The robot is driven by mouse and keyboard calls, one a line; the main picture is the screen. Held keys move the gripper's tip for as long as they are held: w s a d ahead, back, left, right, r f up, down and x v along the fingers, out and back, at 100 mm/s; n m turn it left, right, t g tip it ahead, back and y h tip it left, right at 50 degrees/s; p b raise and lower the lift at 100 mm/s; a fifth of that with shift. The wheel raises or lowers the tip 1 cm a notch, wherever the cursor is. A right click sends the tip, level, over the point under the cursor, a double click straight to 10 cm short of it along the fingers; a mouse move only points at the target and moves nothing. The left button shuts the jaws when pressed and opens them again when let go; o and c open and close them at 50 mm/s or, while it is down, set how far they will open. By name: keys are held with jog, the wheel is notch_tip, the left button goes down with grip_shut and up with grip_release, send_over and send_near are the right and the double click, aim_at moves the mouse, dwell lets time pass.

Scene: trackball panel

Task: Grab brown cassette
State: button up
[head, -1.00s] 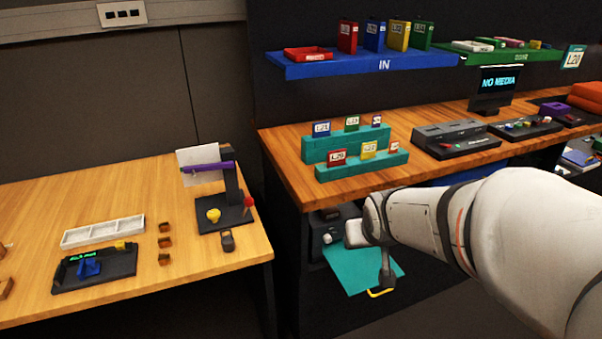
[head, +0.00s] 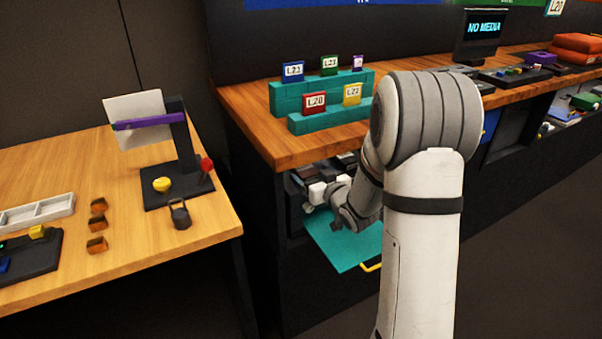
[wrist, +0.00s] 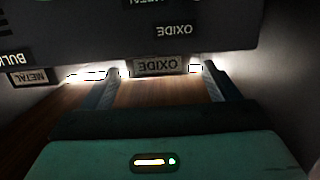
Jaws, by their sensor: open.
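My gripper (head: 314,197) reaches toward the open compartment under the right-hand bench, above the teal panel (head: 345,240). In the wrist view its two fingers (wrist: 160,70) are spread apart with nothing held between them. Dark boxy items show in the compartment (head: 325,170), partly hidden by my arm. I cannot clearly pick out the brown cassette.
A dark overhang (wrist: 200,25) with upside-down lettering lies close in front of the fingers, and a "METAL" label (wrist: 30,77) is at left.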

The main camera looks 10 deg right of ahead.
aim_at(304, 167)
jog(key=b+x, duration=0.1)
jog(key=x, duration=0.4)
jog(key=shift+w+f, duration=0.15)
jog(key=shift+w, duration=0.1)
jog(key=c, duration=1.1)
